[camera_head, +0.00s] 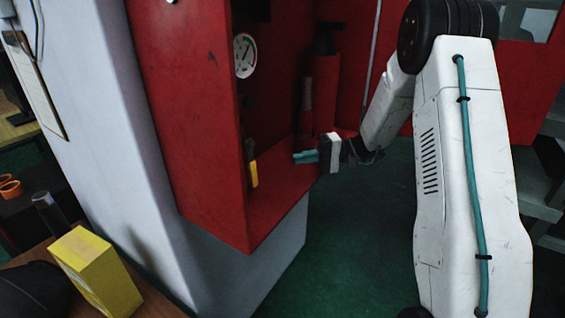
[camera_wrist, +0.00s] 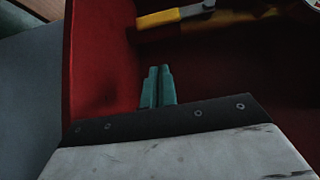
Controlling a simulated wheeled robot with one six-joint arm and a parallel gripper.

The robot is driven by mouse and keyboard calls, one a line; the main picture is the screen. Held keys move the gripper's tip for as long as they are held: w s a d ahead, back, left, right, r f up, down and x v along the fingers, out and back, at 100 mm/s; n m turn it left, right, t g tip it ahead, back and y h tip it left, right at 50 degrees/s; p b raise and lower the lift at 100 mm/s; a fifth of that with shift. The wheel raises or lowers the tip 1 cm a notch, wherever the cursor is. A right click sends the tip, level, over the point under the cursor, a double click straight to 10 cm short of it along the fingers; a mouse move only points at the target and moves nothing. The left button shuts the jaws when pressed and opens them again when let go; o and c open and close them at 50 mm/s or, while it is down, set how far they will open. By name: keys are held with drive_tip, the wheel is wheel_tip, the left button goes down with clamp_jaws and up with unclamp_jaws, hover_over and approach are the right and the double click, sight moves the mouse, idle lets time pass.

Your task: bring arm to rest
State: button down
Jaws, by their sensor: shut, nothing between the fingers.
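My gripper (camera_head: 305,156) has teal fingers and sits at the open front of a red cabinet (camera_head: 187,100), above its floor. In the wrist view my gripper (camera_wrist: 158,85) has its two fingers together with nothing between them, pointing into the red interior. My white arm reaches in from the right in the head view. A yellow-handled tool (camera_head: 253,173) stands against the inside left wall of the cabinet, apart from my fingers. The yellow handle also shows in the wrist view (camera_wrist: 160,18), beyond the fingertips.
A pressure gauge (camera_head: 245,55) and a red extinguisher (camera_head: 321,85) are in the cabinet. The red door (camera_head: 400,130) stands open behind my arm. A yellow box (camera_head: 98,272) is on a wooden surface at lower left. Green floor (camera_head: 345,260) is clear below.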

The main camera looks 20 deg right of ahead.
drive_tip(key=shift+s+d, duration=0.15)
drive_tip(key=shift+d, duration=1.05)
drive_tip(key=shift+f+m, duration=0.1)
drive_tip(key=shift+m, duration=0.3)
drive_tip(key=s+a+m+g+h, duration=0.1)
drive_tip(key=s+a+g+h, duration=0.15)
drive_tip(key=s, duration=0.45)
drive_tip(key=s+a+m+g+h, duration=0.1)
drive_tip(key=s+a+g+h, duration=0.2)
drive_tip(key=s, duration=0.4)
drive_tip(key=s+r+n+t+h, duration=0.1)
drive_tip(key=s+r+h, duration=0.2)
drive_tip(key=s, duration=0.4)
drive_tip(key=s+r+n+t+h, duration=0.1)
drive_tip(key=s+r+h, duration=0.3)
drive_tip(key=s, duration=0.3)
drive_tip(key=s+a+r+n+t+h, duration=0.1)
drive_tip(key=s+r+n+t+h, duration=0.1)
drive_tip(key=s+r+h, duration=0.2)
drive_tip(key=shift+s+h, duration=0.35)
drive_tip(key=shift+s, duration=1.25)
